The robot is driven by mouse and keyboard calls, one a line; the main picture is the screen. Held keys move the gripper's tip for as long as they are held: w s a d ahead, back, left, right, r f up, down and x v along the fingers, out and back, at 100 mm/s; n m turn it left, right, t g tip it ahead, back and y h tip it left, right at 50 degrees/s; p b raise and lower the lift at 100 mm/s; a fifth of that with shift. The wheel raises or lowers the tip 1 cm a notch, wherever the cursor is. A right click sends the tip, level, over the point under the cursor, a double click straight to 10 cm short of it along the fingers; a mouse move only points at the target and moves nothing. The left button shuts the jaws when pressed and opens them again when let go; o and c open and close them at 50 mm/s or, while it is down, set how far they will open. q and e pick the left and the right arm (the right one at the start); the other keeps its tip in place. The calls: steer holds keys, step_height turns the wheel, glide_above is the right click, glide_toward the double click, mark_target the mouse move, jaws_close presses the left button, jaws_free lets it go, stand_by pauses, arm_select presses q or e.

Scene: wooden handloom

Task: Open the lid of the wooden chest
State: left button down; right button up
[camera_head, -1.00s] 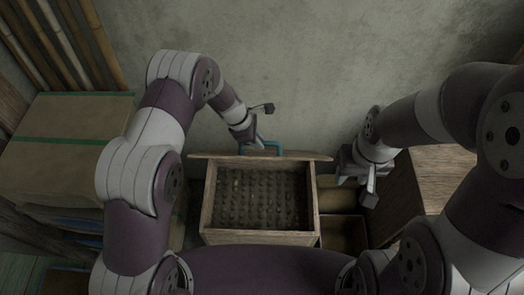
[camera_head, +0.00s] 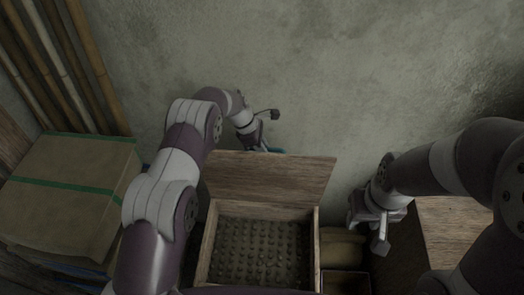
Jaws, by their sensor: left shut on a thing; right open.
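The wooden chest (camera_head: 316,262) stands below the wall in the middle, with its inside showing a dark, studded surface. Its lid (camera_head: 270,178) is raised at the back, and its broad wooden face is in view. A blue-green handle (camera_head: 276,150) shows just past the lid's upper edge, partly hidden. My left gripper (camera_head: 259,146) is at that handle behind the lid's top edge and is shut on it; its fingertips are mostly hidden. My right gripper (camera_head: 379,232) is open and empty, to the right of the chest and apart from it.
A cardboard box (camera_head: 60,190) with green tape stands at the left, below bamboo poles (camera_head: 75,65). A wooden cabinet (camera_head: 440,240) is at the right under my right arm. A small open box (camera_head: 345,282) sits right beside the chest. The wall (camera_head: 330,80) is close behind.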

arm_select(q)
steer(key=shift+s+f, duration=0.25)
steer(key=shift+f, duration=0.15)
steer(key=c, duration=1.1)
jaws_free()
steer(key=shift+w, duration=0.3)
steer(key=shift+a+r, duration=0.1)
steer(key=shift+r, duration=0.25)
steer(key=v, duration=0.6)
steer(key=shift+w+b, duration=0.15)
steer(key=shift+b, duration=0.2)
steer(key=p+v, duration=0.4)
steer(key=v, duration=0.2)
